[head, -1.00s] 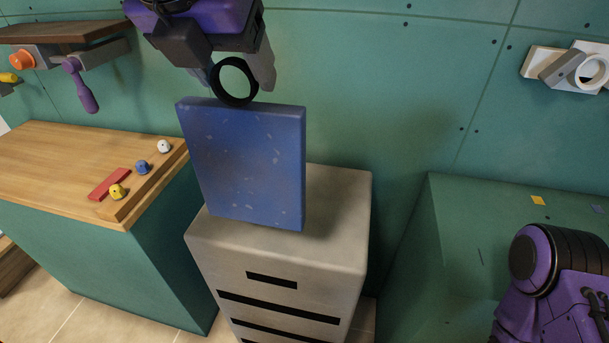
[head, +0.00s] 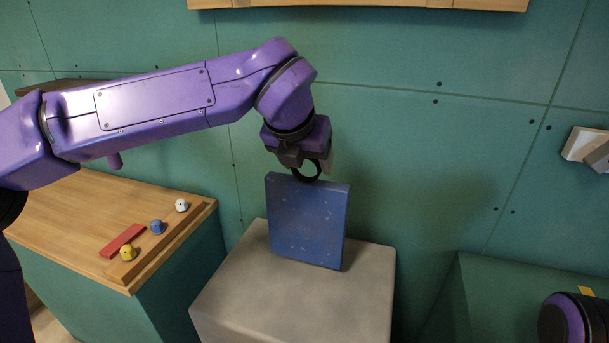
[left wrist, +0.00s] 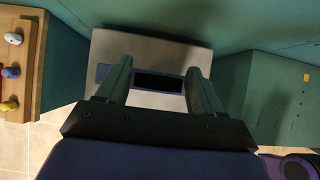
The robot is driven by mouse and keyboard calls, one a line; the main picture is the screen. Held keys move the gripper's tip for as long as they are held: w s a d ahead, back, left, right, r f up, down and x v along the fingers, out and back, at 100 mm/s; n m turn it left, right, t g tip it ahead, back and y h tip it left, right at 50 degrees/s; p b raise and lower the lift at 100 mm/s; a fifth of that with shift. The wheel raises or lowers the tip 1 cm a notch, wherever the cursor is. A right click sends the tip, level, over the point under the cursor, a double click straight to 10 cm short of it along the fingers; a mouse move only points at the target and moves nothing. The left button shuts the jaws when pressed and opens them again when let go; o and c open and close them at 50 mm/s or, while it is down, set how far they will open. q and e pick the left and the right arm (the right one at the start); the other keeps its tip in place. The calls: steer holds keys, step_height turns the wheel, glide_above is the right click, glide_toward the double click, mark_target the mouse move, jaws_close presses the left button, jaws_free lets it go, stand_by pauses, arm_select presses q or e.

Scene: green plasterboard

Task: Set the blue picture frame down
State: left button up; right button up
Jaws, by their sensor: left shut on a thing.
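The blue picture frame (head: 308,222) is a flat speckled panel with a black ring (head: 308,172) at its top. It is upright at the back of the grey cabinet top (head: 270,300), near the wall. Whether its lower edge touches the top or hangs just above it I cannot tell. My left gripper (head: 306,166) is shut on the frame at its ring, from above. My right gripper is out of view.
A wooden bench (head: 60,215) at left carries a red strip (head: 122,240) and white, blue and yellow knobs. The green wall (head: 420,150) stands close behind the cabinet. A green block (head: 500,290) is at right. The front of the cabinet top is clear.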

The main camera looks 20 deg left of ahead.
mark_target(308, 178)
arm_select(q)
steer(key=f, duration=0.2)
steer(key=w+f, duration=0.1)
steer(key=f, duration=0.1)
steer(key=shift+d, duration=0.1)
steer(key=shift+s, duration=0.1)
steer(key=shift+s+f+b, duration=0.1)
steer(key=shift+f+b, duration=0.05)
steer(key=shift+b, duration=0.15)
steer(key=o, duration=1.6)
steer(key=shift+r+p, duration=0.3)
steer(key=shift+r, duration=0.1)
steer(key=v, duration=1.1)
steer(key=shift+s+r, duration=0.25)
steer(key=shift+s, duration=0.05)
